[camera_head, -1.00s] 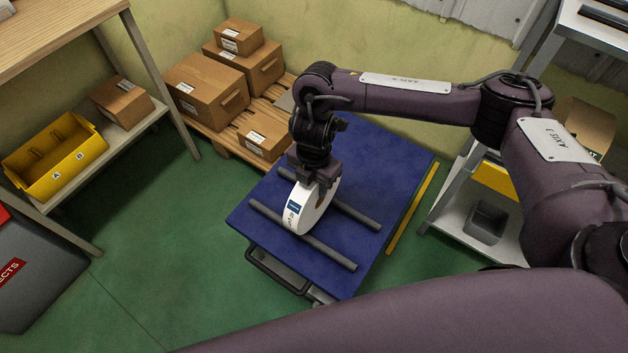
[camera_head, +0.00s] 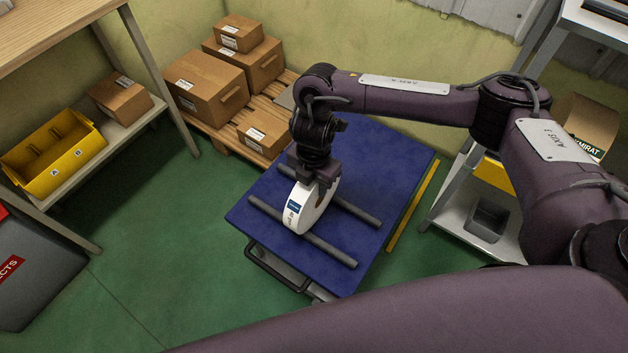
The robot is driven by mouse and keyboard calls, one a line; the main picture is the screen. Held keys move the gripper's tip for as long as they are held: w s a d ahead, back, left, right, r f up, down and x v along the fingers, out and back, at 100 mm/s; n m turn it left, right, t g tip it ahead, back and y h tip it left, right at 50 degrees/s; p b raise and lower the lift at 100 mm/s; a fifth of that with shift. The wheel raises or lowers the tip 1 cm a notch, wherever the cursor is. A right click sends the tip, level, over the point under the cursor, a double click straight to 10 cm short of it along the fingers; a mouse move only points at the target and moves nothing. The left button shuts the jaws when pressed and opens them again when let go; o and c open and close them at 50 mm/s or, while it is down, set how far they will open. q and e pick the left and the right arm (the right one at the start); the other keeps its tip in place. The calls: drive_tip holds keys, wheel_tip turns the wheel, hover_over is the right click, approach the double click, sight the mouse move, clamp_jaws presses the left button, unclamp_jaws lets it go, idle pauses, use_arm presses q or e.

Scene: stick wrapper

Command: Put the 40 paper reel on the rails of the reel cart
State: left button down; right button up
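The white paper reel (camera_head: 300,217) stands upright on its edge on the blue top of the reel cart (camera_head: 372,160). It sits between the two grey rails, the front rail (camera_head: 302,233) and the back rail (camera_head: 358,209). Its blue label faces me; the number on it is too small to read. My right gripper (camera_head: 314,184) is at the top of the reel, pointing down, with the reel between its fingers; the fingers are mostly hidden, but it appears shut on the reel. My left gripper is not in view.
Cardboard boxes (camera_head: 207,88) stand on a pallet (camera_head: 222,139) behind the cart. A shelf with a yellow bin (camera_head: 55,155) is at left. A white rack with a grey tub (camera_head: 487,220) is at right. Green floor (camera_head: 170,240) is clear left of the cart.

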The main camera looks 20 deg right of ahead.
drive_tip(key=o, duration=0.5)
drive_tip(key=shift+s, duration=0.1)
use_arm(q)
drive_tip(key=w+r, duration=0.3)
use_arm(e)
drive_tip(key=shift+r, duration=0.15)
wheel_tip(320, 180, up, 7)
drive_tip(key=shift+f+p, duration=0.15)
drive_tip(key=shift+p, duration=0.95)
drive_tip(key=shift+r, duration=0.45)
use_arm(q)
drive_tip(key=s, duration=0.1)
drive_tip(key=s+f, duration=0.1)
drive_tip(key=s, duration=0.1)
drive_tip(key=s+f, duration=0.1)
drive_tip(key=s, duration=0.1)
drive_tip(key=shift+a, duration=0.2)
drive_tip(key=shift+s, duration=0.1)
